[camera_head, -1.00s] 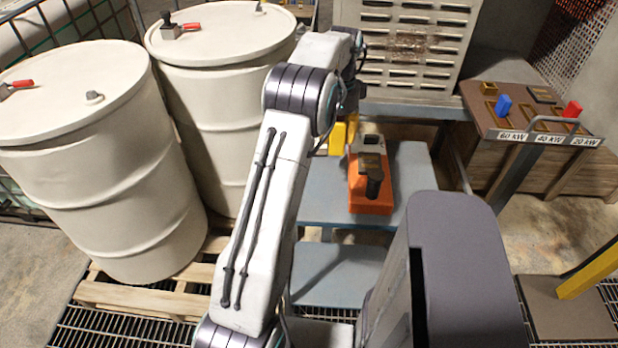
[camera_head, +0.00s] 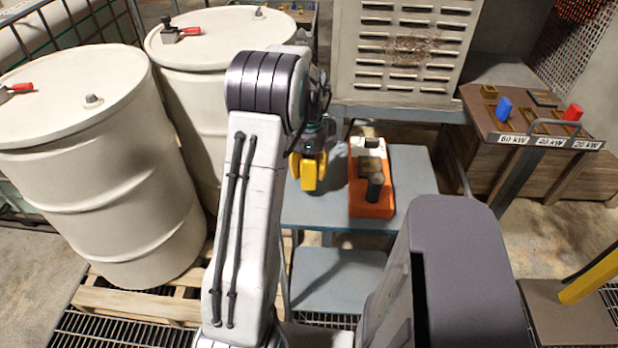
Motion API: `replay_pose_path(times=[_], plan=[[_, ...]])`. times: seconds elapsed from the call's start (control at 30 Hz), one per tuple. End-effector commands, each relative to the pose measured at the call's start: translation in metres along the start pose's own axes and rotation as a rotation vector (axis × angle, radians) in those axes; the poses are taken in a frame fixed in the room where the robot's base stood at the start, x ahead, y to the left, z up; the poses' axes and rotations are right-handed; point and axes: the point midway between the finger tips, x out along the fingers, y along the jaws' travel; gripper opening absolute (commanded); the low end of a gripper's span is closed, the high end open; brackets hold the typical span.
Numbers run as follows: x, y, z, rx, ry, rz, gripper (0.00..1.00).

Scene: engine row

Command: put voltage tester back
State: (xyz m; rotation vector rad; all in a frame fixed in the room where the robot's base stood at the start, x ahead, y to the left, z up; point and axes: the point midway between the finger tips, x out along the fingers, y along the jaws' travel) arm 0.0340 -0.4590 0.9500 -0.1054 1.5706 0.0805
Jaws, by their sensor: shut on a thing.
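My gripper (camera_head: 309,163) is above the left part of the grey-blue cart top (camera_head: 325,214), pointing down. It is shut on a small yellow thing, which I take for the voltage tester (camera_head: 310,178). My gripper and wrist hide part of it. I cannot tell whether its lower end touches the cart top or hangs just above it. An orange case (camera_head: 370,209) with a pale top end and a dark upright cylinder (camera_head: 375,187) stands on the cart to the right of my gripper, with a gap between.
Two cream drums (camera_head: 90,190) (camera_head: 200,110) stand on a pallet at the left. A louvred cabinet (camera_head: 400,60) is behind the cart. At the right, a panel (camera_head: 515,110) carries a blue block (camera_head: 504,107), a red block (camera_head: 573,113) and kW labels. The cart's right side is bare.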

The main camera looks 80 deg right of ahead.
Motion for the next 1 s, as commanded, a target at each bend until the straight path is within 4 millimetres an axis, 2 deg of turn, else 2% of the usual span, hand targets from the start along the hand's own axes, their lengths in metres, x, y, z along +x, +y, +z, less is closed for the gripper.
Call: replay_pose_path(times=[0.1,0.3,0.77,0.8,1.0], plan=[[0.015,0.001,0.0,0.0,-0.001,0.006,0.08],[0.033,0.001,0.0,0.0,-0.001,0.003,0.08],[0.039,0.001,0.0,0.0,0.0,0.001,0.08],[0.04,0.001,0.0,0.0,0.0,0.002,0.46],[0.039,0.001,0.0,0.0,0.0,0.003,0.64]])
